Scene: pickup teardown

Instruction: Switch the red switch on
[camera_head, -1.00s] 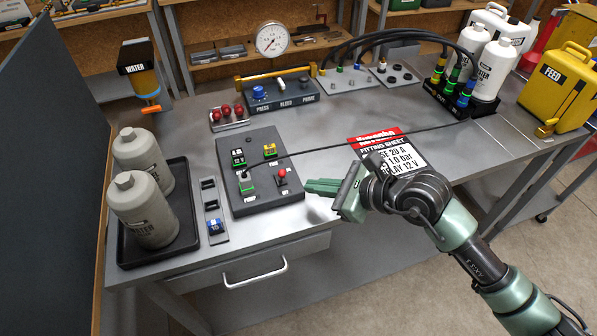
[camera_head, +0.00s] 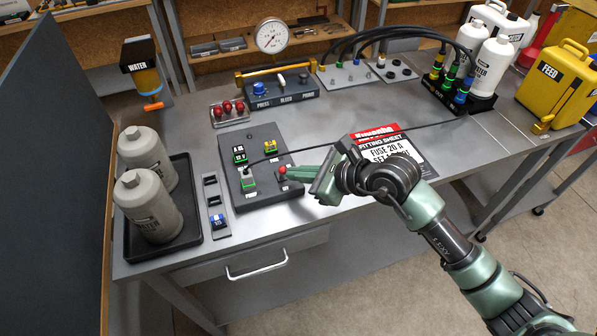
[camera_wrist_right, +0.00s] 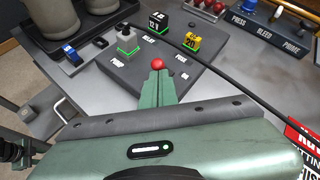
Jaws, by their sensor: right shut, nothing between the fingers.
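The red switch (camera_head: 283,172) is a small lever with a round red knob on the front right of the dark grey panel (camera_head: 262,140). In the right wrist view its red knob (camera_wrist_right: 158,63) shows just past my fingertips. My right gripper (camera_head: 290,175) is shut and empty, with its tips at the switch, touching or very close; I cannot tell which. The fingers (camera_wrist_right: 156,82) hide the lever's lower part in the wrist view. An "ON" label (camera_wrist_right: 185,76) is on the panel to the right of the switch. My left gripper is not in view.
A fitting sheet (camera_head: 372,136) lies right.

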